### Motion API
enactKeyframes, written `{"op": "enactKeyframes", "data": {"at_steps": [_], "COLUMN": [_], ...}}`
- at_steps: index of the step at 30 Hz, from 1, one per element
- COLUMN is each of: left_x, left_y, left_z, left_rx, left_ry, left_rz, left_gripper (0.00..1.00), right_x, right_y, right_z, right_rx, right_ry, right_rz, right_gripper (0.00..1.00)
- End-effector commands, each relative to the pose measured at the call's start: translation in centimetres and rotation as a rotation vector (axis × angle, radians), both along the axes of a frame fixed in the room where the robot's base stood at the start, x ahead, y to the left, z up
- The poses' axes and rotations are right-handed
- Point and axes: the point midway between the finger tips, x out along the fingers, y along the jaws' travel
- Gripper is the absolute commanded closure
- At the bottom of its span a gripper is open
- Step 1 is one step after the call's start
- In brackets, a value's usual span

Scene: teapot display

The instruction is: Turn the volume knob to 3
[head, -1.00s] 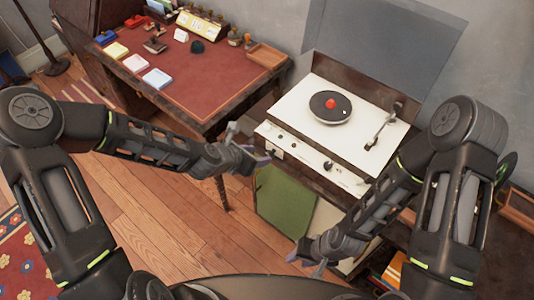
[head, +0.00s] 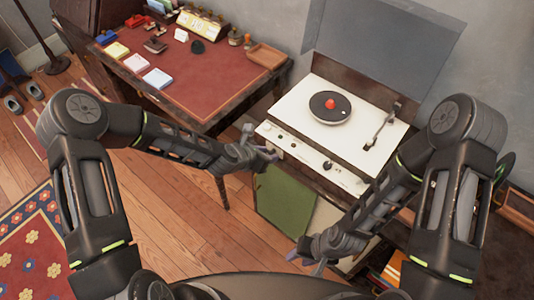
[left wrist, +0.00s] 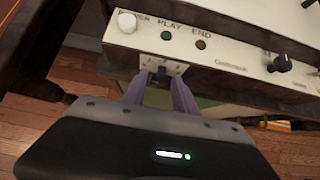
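The white record player (head: 296,120) stands open, with a black platter (head: 330,107) on top. In the left wrist view, a small dark knob (left wrist: 158,76) sits on a pale plate with faint marks on the player's front (left wrist: 166,64); I cannot read its setting. My left gripper (left wrist: 160,82) has its two purple-grey fingers on either side of this knob, apart; contact is unclear. The head view shows this gripper (head: 268,154) at the player's front left corner, covering the knob. My right gripper (head: 306,264) is low in front of the cabinet, empty, fingers apart.
In the left wrist view, a white knob (left wrist: 127,21), a green button (left wrist: 166,35) and a reddish button (left wrist: 201,44) sit above the plate, and a black knob (left wrist: 281,63) is to the right. The red-topped desk (head: 215,85) stands left of the player.

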Motion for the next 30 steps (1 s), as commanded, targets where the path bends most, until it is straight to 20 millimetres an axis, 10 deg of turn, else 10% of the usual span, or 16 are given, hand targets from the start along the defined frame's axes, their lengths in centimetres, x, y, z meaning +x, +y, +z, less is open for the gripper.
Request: {"op": "enactKeyframes", "data": {"at_steps": [12,30], "left_x": [-0.01,-0.11], "left_y": [0.02,-0.2], "left_z": [0.01,-0.16], "left_rx": [0.0,0.062], "left_ry": [0.0,-0.047], "left_rz": [0.0,-0.003], "left_gripper": [1.0,1.0], "right_x": [0.01,0.11], "right_y": [0.0,0.05], "right_z": [0.01,-0.87], "right_rx": [0.0,0.002], "right_ry": [0.0,-0.004], "right_rz": [0.0,0.001], "right_gripper": [0.64,0.64]}}
